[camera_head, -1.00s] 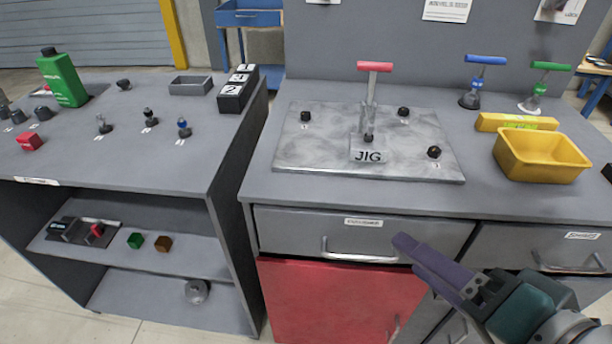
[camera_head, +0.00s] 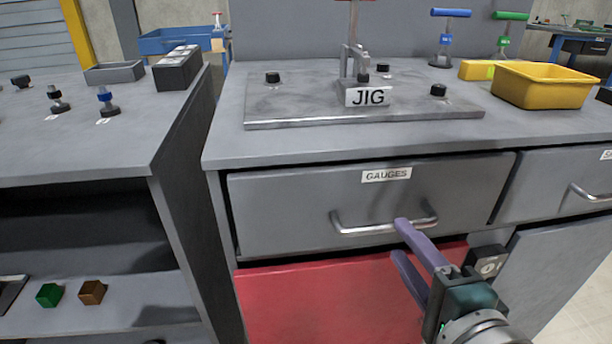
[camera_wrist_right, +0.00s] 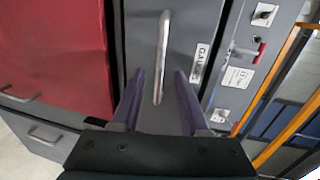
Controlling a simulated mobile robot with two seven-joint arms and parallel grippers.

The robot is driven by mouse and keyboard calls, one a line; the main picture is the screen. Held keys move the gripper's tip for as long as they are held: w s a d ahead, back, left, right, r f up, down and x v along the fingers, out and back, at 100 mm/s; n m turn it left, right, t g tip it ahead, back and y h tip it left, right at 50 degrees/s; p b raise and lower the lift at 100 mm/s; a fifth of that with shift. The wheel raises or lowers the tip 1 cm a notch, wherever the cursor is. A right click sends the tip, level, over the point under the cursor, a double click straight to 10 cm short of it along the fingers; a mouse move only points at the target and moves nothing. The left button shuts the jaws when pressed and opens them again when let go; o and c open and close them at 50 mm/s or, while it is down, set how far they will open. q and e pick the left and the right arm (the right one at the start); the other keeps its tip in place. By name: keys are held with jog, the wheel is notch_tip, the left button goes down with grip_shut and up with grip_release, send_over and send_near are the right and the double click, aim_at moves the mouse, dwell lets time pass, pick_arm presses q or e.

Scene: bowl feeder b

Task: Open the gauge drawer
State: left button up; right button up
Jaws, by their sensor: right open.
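The gauge drawer (camera_head: 290,205) is a wide grey front labelled GAUGES (camera_head: 386,174), under the worktop. It looks shut. Its silver bar handle (camera_head: 350,229) runs across the front. My right gripper (camera_head: 400,241) is open in front of the handle, its purple fingers pointing at it. In the right wrist view the handle (camera_wrist_right: 162,50) appears between the lines of the two spread fingers (camera_wrist_right: 159,75), with space on both sides. I cannot tell whether a fingertip touches it. My left gripper is not in view.
A red panel (camera_head: 300,300) lies below the drawer. Another drawer with a handle (camera_head: 590,193) is to the right. On the worktop stand the jig plate (camera_head: 290,110) and a yellow bin (camera_head: 540,86). An open-shelf bench (camera_head: 100,150) stands at left.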

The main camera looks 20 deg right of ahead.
aim_at(391, 229)
jog(key=b+x, duration=0.1)
jog(key=x, duration=0.4)
jog(key=shift+w, duration=0.15)
grip_shut()
dwell(1.3)
